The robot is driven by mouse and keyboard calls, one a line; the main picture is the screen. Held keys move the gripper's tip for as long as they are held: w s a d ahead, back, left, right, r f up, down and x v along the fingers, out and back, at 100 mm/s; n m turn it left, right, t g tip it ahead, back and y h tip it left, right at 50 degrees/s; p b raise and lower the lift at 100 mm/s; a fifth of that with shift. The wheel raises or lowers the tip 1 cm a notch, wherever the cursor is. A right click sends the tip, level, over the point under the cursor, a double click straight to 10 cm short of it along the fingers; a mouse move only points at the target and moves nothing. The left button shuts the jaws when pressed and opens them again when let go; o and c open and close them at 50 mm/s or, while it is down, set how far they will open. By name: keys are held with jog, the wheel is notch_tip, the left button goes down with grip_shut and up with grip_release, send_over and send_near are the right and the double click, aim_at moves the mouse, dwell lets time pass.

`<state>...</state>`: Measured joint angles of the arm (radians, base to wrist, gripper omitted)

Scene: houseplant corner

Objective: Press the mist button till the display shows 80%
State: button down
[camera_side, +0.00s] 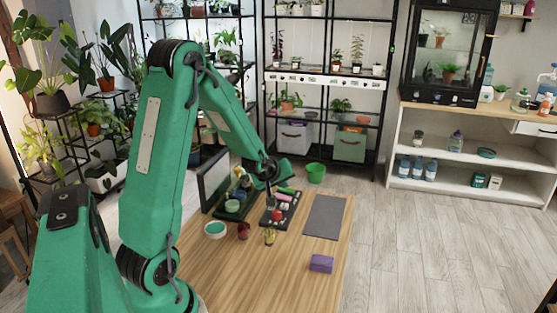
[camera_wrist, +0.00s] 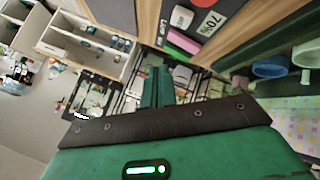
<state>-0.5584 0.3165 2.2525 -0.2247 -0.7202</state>
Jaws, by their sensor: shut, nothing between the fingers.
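A dark control panel (camera_side: 291,208) lies on the wooden table, with a red round button (camera_side: 277,215), a pale button and a pink bar (camera_side: 286,191). In the wrist view the panel's display (camera_wrist: 209,22) appears tilted and seems to read 70%. A white button (camera_wrist: 181,17) and the pink bar (camera_wrist: 183,41) show beside it. I cannot tell which one is the mist button. My gripper (camera_side: 269,190) points down over the panel's left edge. Its green fingers (camera_wrist: 157,86) are together and empty. I cannot tell whether they touch anything.
A dark green tray with bottles and cups stands left of the panel. A grey mat (camera_side: 324,216) lies to its right. A purple block (camera_side: 321,263), a teal-topped bowl (camera_side: 215,229) and small figures stand nearer. The table's front middle is clear.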

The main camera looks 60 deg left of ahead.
aim_at(283, 207)
jog(key=shift+f, duration=2.35)
jog(key=shift+f, duration=0.95)
dwell(1.4)
jog(key=shift+r, duration=0.95)
dwell(0.4)
jog(key=shift+r, duration=2.5)
jog(key=shift+d, duration=0.1)
